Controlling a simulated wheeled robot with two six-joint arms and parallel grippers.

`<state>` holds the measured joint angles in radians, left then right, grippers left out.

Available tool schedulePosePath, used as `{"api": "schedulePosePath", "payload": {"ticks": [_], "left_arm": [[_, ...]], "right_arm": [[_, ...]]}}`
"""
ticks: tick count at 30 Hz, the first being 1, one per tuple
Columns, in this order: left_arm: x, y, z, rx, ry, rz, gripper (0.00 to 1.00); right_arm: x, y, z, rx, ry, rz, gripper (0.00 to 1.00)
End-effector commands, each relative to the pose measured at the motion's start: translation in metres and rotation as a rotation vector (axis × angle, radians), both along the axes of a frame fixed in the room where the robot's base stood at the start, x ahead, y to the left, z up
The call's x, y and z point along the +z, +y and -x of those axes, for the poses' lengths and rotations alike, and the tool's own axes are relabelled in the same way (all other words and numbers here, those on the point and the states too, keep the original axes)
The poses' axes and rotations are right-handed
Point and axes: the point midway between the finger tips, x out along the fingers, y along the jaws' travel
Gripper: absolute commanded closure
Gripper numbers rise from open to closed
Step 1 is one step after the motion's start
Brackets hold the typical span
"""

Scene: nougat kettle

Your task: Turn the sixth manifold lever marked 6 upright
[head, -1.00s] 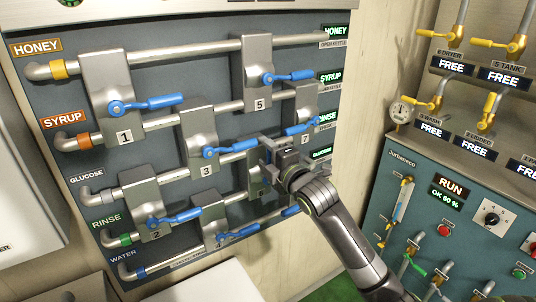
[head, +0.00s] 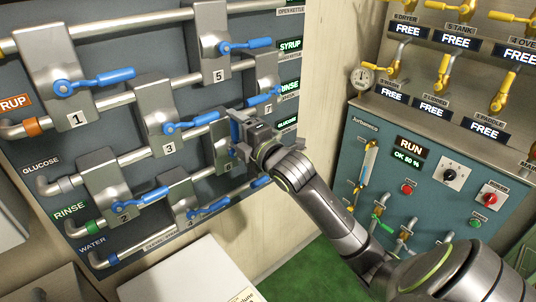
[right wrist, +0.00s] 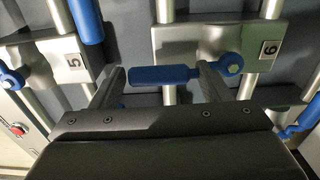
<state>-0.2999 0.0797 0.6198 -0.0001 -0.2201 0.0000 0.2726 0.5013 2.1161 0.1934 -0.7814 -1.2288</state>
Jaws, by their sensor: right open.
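The lever marked 6 shows in the right wrist view as a blue handle (right wrist: 165,74), lying crosswise in the picture, with its round pivot (right wrist: 230,64) at the right. It is on a grey valve plate (right wrist: 192,41) with a 6 label (right wrist: 270,48). My right gripper (right wrist: 160,85) is open, its two fingers near opposite ends of the handle, not closed on it. I cannot tell if either touches it. In the head view my right gripper (head: 237,137) is in front of plate 6 (head: 218,150) and hides most of that lever. My left gripper is not in view.
Other blue levers are close by: 5 (head: 250,45), 7 (head: 263,97), 3 (head: 200,121), and one at the lower right (head: 262,182). Grey pipes run across the manifold panel. A control panel (head: 372,127) stands to the right, and a white box (head: 185,275) is below.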

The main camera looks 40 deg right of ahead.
Motion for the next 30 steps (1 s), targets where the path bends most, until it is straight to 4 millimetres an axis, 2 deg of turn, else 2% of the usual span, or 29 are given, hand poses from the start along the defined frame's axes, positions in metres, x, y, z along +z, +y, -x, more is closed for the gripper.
{"api": "schedulePosePath", "payload": {"ticks": [17,18,21,30], "left_arm": [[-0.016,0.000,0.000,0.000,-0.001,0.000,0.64],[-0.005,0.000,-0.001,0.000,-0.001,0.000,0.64],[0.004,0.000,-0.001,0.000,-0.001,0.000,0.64],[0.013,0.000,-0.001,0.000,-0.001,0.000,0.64]], "right_arm": [[-0.002,-0.009,0.118,0.003,0.005,0.006,0.29],[0.002,-0.010,0.120,-0.001,0.007,0.000,0.29],[0.002,-0.010,0.128,-0.002,0.006,-0.002,0.29],[0.000,-0.011,0.142,0.000,0.003,-0.001,0.29]]}}
